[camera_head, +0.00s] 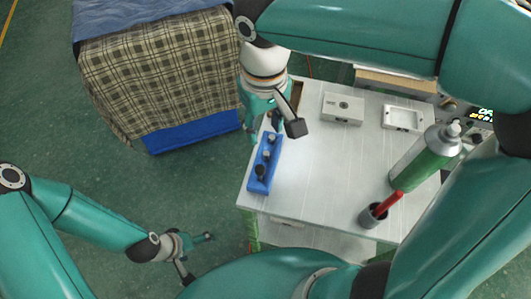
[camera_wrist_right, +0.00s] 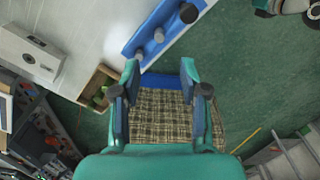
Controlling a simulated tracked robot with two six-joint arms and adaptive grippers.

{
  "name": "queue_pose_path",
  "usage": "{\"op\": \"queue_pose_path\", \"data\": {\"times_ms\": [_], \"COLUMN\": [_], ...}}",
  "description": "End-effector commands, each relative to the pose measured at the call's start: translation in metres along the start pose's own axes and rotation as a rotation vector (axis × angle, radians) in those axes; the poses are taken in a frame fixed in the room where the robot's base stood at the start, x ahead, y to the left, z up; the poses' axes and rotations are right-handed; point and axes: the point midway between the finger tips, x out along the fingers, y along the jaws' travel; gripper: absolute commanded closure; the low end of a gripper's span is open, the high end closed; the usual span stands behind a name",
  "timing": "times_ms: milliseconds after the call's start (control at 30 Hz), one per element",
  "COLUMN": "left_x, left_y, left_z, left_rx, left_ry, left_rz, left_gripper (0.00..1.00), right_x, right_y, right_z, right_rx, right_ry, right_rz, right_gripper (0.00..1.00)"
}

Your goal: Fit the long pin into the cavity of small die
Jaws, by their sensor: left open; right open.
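A blue holder (camera_head: 261,176) lies near the left edge of the white table and holds a row of upright pins with dark and grey tops (camera_head: 260,171). I cannot tell which pin is the long one. It also shows in the right wrist view (camera_wrist_right: 128,50). A pale block with a round cavity (camera_head: 343,108), which looks like a die, lies at the table's back; it also shows at the wrist view's left (camera_wrist_right: 30,48). My right gripper (camera_head: 275,132) is open and empty by the holder's far end. My left gripper (camera_head: 201,260) is open and empty, off the table's left side.
A second pale block with a rectangular recess (camera_head: 403,118) lies at the back right. A plaid-covered box (camera_head: 160,75) stands beyond the table. The table's middle is clear.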

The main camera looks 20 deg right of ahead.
Motion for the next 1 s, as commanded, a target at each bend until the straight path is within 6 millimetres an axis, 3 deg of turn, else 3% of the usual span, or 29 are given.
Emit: {"op": "queue_pose_path", "data": {"times_ms": [100, 433, 700, 1000], "left_x": [0.002, 0.001, -0.002, -0.002], "left_y": [-0.001, 0.000, 0.001, 0.001], "left_z": [0.000, 0.000, 0.000, 0.000], "left_rx": [0.000, 0.000, 0.000, 0.000], "left_ry": [0.000, 0.001, 0.001, 0.001], "left_rz": [0.000, 0.000, 0.000, 0.000], "left_gripper": [0.04, 0.04, 0.04, 0.04], "right_x": [0.022, 0.045, 0.082, 0.088], "right_y": [0.000, 0.000, 0.000, 0.000], "right_z": [0.000, 0.002, 0.005, 0.004], "right_rx": [-0.001, -0.002, -0.003, -0.003], "right_ry": [-0.004, -0.003, -0.003, 0.000], "right_rz": [0.001, 0.001, 0.001, -0.001], "right_gripper": [0.56, 0.56, 0.56, 0.56]}}
